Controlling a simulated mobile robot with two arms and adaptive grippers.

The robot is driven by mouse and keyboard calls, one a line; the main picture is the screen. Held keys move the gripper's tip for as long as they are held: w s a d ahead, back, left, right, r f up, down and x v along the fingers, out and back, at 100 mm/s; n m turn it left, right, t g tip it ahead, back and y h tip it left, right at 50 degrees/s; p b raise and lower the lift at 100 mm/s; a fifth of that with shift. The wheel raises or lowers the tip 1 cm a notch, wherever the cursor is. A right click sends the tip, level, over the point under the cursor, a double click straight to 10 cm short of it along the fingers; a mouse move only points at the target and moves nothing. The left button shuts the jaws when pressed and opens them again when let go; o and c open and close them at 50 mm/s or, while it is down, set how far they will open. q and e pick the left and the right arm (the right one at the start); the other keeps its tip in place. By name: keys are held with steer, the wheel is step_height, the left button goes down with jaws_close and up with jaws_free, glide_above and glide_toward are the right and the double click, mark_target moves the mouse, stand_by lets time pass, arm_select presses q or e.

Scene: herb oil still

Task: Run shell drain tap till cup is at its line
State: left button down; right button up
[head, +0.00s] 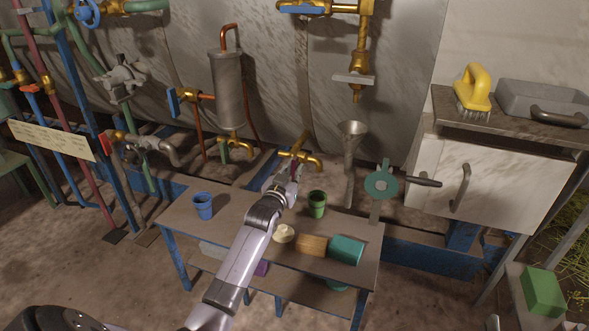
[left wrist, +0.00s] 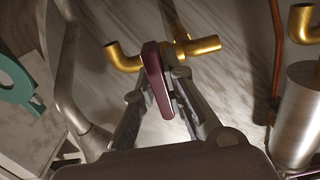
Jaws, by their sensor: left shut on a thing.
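A brass tap (head: 300,155) with a spout at each side hangs on a brass pipe behind the table; it also shows in the left wrist view (left wrist: 205,46). My left gripper (head: 284,177) is at this tap. In the left wrist view, its fingers (left wrist: 165,98) are shut on the tap's dark red lever (left wrist: 154,80). A green cup (head: 317,204) stands upright on the table, right of the gripper and roughly below the right spout. A blue cup (head: 203,206) stands at the table's left. No fill line or flowing liquid can be made out. My right gripper is not in view.
The table (head: 358,227) also holds a cream round item (head: 284,233), a wooden block (head: 312,245) and a teal block (head: 347,250). A white cabinet (head: 430,175) is at right.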

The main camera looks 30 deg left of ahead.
arm_select(q)
steer(key=c, duration=1.7)
jaws_free()
steer(key=shift+o, duration=0.2)
steer(key=shift+s, duration=0.1)
steer(key=v, duration=1.1)
steer(key=shift+s+d, duration=0.2)
steer(key=shift+s, duration=0.2)
